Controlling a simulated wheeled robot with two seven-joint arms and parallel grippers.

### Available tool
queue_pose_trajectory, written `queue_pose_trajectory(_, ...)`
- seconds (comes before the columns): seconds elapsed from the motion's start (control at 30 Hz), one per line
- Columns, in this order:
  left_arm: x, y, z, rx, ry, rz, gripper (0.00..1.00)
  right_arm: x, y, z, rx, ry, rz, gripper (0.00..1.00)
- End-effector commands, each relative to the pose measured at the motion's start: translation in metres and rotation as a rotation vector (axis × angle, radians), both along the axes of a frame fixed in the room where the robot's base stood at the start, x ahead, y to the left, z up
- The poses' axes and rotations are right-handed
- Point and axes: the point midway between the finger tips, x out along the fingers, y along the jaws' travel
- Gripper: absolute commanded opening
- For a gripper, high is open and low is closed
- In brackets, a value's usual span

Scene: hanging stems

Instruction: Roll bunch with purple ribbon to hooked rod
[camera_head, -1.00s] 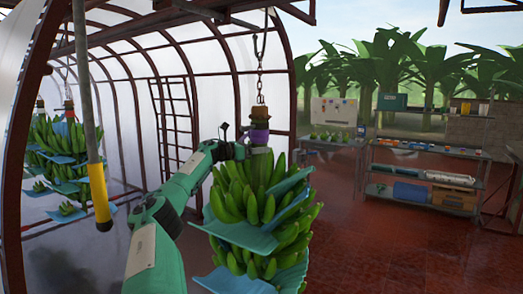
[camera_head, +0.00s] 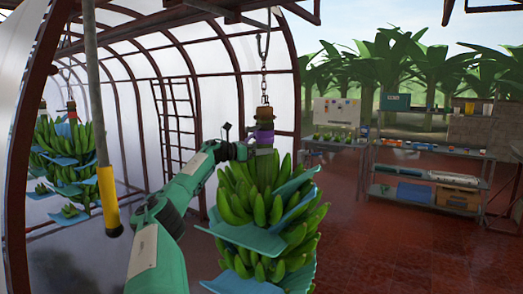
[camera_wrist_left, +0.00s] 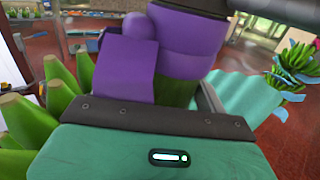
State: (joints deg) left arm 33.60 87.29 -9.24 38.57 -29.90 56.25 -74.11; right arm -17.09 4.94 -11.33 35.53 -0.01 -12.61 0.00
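The banana bunch (camera_head: 262,205) with the purple ribbon (camera_head: 264,137) hangs from a chain, with blue sheets between its layers of green fruit. My left gripper (camera_head: 245,150) is at the stem just under the ribbon. In the left wrist view the ribbon (camera_wrist_left: 190,45) and stem are close in front of the gripper (camera_wrist_left: 150,95), with dark finger parts on both sides. How tightly the fingers close is hidden. A grey rod (camera_head: 92,80) with a yellow sleeve (camera_head: 108,192) hangs at the left; no hook shows on it. My right gripper is out of view.
More bunches (camera_head: 68,155) with blue sheets hang at the far left, beside the translucent arched tunnel wall (camera_head: 215,85). Shelves (camera_head: 425,175) with boxes stand at the back right. The red floor (camera_head: 375,255) in front of them is clear.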

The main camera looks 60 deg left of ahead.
Motion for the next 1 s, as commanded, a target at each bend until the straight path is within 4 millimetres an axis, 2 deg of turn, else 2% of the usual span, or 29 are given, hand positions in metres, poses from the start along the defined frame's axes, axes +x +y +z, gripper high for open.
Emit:
queue_pose_trajectory(0.63,-0.001,0.001,0.005,0.001,-0.003,0.004,0.73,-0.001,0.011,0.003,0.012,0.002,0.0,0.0)
queue_pose_trajectory(0.77,-0.001,0.001,0.019,0.0,-0.005,0.003,0.73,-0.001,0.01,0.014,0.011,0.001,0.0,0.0)
queue_pose_trajectory(1.0,-0.001,0.001,0.057,0.0,-0.006,0.003,0.73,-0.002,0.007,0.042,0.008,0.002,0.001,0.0)
